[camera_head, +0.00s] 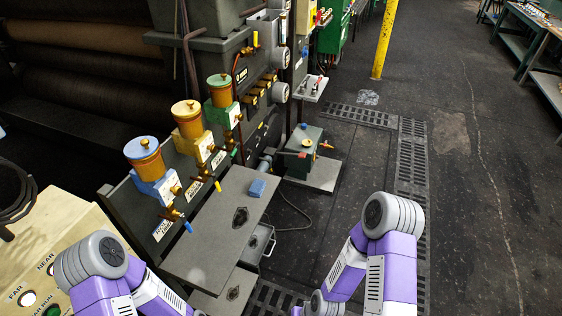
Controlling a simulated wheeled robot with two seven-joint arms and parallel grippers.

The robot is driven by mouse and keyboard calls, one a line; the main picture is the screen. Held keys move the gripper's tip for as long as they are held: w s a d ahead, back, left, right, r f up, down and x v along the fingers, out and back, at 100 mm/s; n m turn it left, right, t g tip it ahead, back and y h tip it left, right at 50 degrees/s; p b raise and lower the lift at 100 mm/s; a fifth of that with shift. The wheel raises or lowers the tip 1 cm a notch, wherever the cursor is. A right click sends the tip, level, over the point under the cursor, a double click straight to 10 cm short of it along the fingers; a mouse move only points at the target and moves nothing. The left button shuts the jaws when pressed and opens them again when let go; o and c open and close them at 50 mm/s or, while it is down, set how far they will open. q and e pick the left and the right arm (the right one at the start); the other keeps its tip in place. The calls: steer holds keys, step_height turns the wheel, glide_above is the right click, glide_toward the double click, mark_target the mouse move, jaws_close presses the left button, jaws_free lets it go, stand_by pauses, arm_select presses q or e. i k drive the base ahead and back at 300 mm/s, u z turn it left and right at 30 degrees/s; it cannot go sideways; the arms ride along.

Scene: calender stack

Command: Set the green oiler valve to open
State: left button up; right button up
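The green oiler (222,96) has a green-topped amber cup on a green block. It is the farthest of three oilers in a row on the dark machine. A small brass valve (231,140) sits below it; its lever is too small for me to tell its position. The yellow oiler (188,125) and the blue oiler (148,165) stand nearer, with a yellow lever (218,185) and a blue lever (187,226) below them. My purple and grey arms show at the bottom left and bottom centre. Neither gripper is in view, and both arms are apart from the green oiler.
A control panel (62,235) with buttons is at the lower left. A small green-grey machine (298,150) stands beyond the cabinet. The floor at right is open.

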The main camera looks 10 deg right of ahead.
mark_target(234, 152)
steer(key=z, duration=0.6)
steer(key=k, duration=0.85)
steer(key=z, duration=0.8)
steer(key=i, duration=1.5)
steer(key=u, duration=1.55)
steer(key=i, duration=0.65)
steer(key=u, duration=0.6)
